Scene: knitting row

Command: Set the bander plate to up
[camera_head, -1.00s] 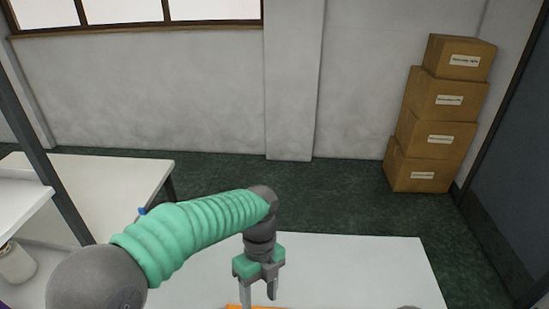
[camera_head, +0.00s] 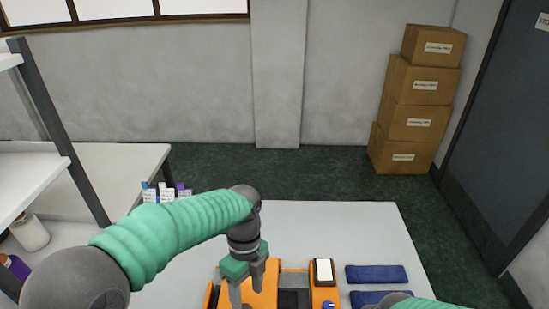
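An orange machine (camera_head: 264,298) with a dark recessed section (camera_head: 293,299) and a white-screened panel (camera_head: 324,271) stands on the white table, cut off by the bottom edge. I cannot pick out the bander plate with certainty. My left gripper (camera_head: 247,287) points down over the left part of the machine. Its two fingers are apart with nothing seen between them, and I cannot tell whether they touch the machine. Of my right arm only a green sleeve (camera_head: 420,303) shows at the bottom; its gripper is out of view.
Two dark blue flat pieces (camera_head: 376,274) (camera_head: 367,296) lie right of the machine on the white table (camera_head: 340,222). A shelf unit (camera_head: 62,120) and another table (camera_head: 120,165) are at left. Small labelled containers (camera_head: 165,193) stand behind my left arm. Stacked boxes (camera_head: 411,115) stand by the far wall.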

